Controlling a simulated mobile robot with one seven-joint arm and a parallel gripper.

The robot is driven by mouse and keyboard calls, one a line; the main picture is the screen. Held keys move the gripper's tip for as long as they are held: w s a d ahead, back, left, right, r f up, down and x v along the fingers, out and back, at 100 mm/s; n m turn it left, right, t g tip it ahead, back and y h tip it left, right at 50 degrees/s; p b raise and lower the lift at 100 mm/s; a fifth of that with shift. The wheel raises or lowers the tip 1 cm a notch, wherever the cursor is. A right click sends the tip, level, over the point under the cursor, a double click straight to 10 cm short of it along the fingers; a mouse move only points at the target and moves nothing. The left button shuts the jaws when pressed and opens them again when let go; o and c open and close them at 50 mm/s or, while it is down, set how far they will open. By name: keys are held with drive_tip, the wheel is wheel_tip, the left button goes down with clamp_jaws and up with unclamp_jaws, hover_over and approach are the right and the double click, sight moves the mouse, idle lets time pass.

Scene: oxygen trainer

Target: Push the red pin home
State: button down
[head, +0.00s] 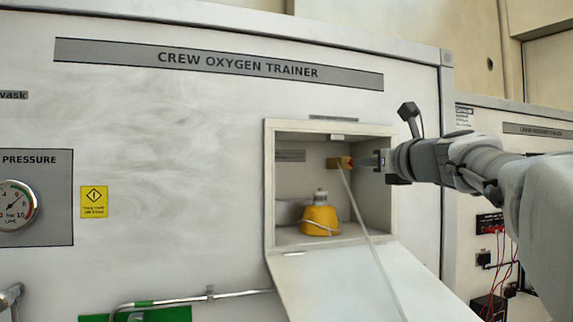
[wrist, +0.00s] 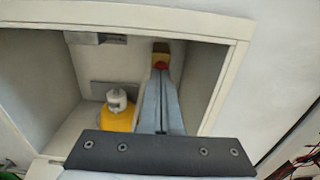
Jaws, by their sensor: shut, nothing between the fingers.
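The red pin (wrist: 161,66) shows as a small red end on a yellow block (wrist: 161,48) at the back of the open compartment in the wrist view. In the head view the yellow block (head: 335,162) is high in the compartment, with a bit of red on its right side. My gripper (head: 362,162) reaches in from the right, its fingers shut and empty. In the wrist view the fingertips (wrist: 159,76) sit right at the red pin. I cannot tell whether they touch it, or how far the pin stands out.
A yellow mask-like item (head: 320,218) with a grey top rests on the compartment floor. The compartment's door (head: 330,285) hangs open downward, and a pale cord (head: 364,225) runs from the block down across it. The compartment frame (head: 268,190) surrounds the opening closely.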

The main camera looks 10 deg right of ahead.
drive_tip(key=shift+w+a+r+p, duration=0.15)
drive_tip(key=shift+w+p, duration=0.15)
drive_tip(key=shift+w, duration=0.25)
drive_tip(key=shift+w+a+f+p, duration=0.1)
drive_tip(key=shift+w+p, duration=0.2)
drive_tip(key=shift+w, duration=0.25)
